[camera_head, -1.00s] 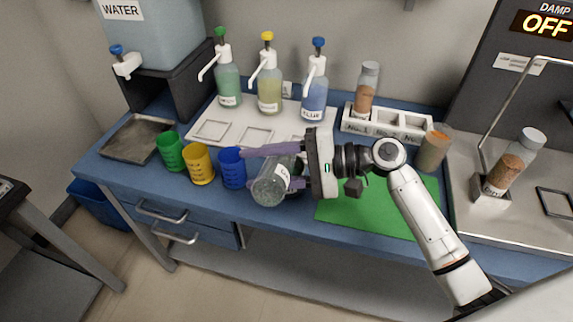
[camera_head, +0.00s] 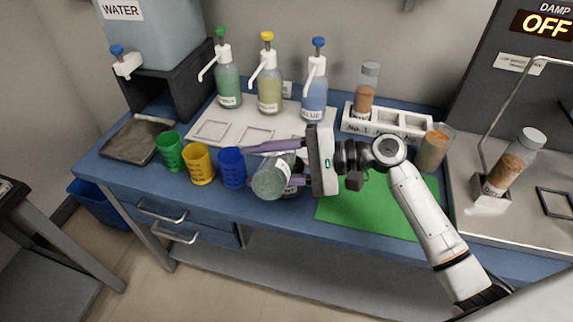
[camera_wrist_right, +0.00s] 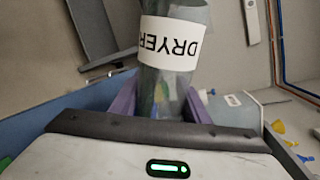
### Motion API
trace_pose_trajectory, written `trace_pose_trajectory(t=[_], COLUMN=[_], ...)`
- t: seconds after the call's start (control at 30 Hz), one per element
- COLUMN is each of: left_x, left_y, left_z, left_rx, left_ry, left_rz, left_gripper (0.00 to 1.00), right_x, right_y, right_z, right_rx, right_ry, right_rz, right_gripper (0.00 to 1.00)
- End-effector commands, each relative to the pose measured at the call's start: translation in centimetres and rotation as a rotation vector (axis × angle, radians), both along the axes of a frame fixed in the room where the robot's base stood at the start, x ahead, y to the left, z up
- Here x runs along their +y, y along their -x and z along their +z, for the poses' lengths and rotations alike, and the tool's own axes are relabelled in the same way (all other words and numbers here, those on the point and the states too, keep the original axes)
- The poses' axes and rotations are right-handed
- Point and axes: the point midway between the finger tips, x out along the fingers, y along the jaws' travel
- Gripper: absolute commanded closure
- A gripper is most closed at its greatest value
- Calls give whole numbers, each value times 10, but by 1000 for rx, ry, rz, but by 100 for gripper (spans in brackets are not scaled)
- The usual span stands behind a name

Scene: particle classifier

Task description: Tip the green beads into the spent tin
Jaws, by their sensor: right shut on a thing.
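My right gripper (camera_head: 298,164) is shut around a clear glass jar (camera_head: 270,182), which it holds tilted over the front of the blue bench. The wrist view shows the jar (camera_wrist_right: 172,45) between the purple fingers (camera_wrist_right: 155,98), with a white DRYER label upside down. The round end facing the head camera looks pale grey-green; I cannot make out separate green beads. A small dark tin (camera_head: 293,191) with a white label shows partly behind the jar and fingers; its label is mostly hidden, and so is its inside. My left gripper is out of view.
Green (camera_head: 170,151), yellow (camera_head: 199,164) and blue (camera_head: 232,168) cups stand left of the jar. Pump bottles (camera_head: 270,85) stand behind on a white board. A green mat (camera_head: 370,210) is clear at right. A beaker (camera_head: 434,149) stands near a white rack (camera_head: 388,122).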

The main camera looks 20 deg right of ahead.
Motion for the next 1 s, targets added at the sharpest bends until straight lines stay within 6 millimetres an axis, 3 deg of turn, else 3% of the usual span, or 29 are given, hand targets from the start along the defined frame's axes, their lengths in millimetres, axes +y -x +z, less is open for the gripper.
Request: trace_pose_trajectory(t=[1.0], left_x=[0], left_y=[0], left_z=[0], left_rx=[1], left_ry=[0], left_rz=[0], left_gripper=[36], right_x=[-3], right_y=[-5], right_z=[8], right_rx=[82], right_ry=[-44], right_rz=[0], right_gripper=[89])
